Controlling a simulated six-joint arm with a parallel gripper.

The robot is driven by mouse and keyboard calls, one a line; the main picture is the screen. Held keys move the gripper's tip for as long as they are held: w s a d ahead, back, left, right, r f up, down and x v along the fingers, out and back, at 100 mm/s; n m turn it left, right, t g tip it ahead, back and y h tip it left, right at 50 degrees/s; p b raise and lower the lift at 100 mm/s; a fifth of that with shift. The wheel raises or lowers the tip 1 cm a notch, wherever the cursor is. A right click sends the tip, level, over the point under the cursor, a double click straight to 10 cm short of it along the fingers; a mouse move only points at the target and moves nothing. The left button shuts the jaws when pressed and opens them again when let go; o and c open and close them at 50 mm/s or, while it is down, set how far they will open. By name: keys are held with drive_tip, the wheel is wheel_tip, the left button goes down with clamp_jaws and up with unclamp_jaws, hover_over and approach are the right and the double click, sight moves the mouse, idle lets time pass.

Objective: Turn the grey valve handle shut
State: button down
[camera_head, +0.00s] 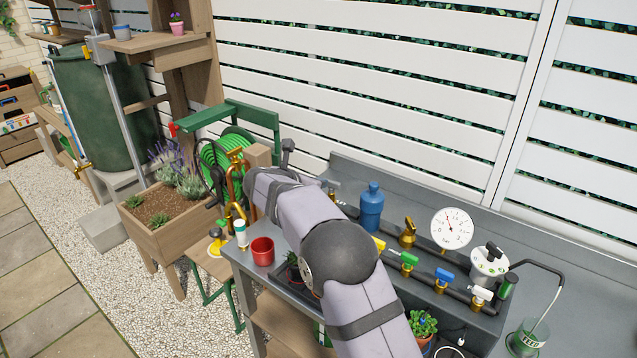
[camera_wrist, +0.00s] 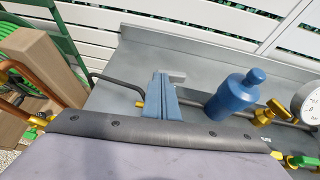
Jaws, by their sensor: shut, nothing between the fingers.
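The grey valve handle (camera_wrist: 177,76) shows in the wrist view as a short light-grey lever at the tips of my gripper. In the head view the handle (camera_head: 331,184) shows just right of my arm's end, on the pipe line at the bench's back. My gripper (camera_wrist: 160,76) has blue fingers that are together, with nothing between them. The fingertips are beside or over the handle's left end; I cannot tell if they touch. A bit of brass (camera_wrist: 139,103) shows left of the fingers. The fingers hide most of the valve body, and my arm hides the gripper in the head view.
A blue bottle-shaped vessel (camera_head: 371,208) stands right of the handle. Valves with yellow (camera_head: 379,244), green (camera_head: 410,258), blue (camera_head: 445,274) and white (camera_head: 482,293) handles line the bench front. A gauge (camera_head: 452,228) stands behind. A hose reel (camera_head: 228,150) is left.

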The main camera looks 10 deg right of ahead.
drive_tip(key=shift+d, duration=0.2)
drive_tip(key=shift+d+r, duration=0.1)
drive_tip(key=shift+d, duration=0.5)
drive_tip(key=shift+a+r, duration=0.1)
drive_tip(key=w+a+p+v, duration=0.1)
drive_tip(key=p+v, duration=0.2)
drive_tip(key=v, duration=0.7)
drive_tip(key=shift+s+a, duration=0.15)
drive_tip(key=shift+a, duration=0.25)
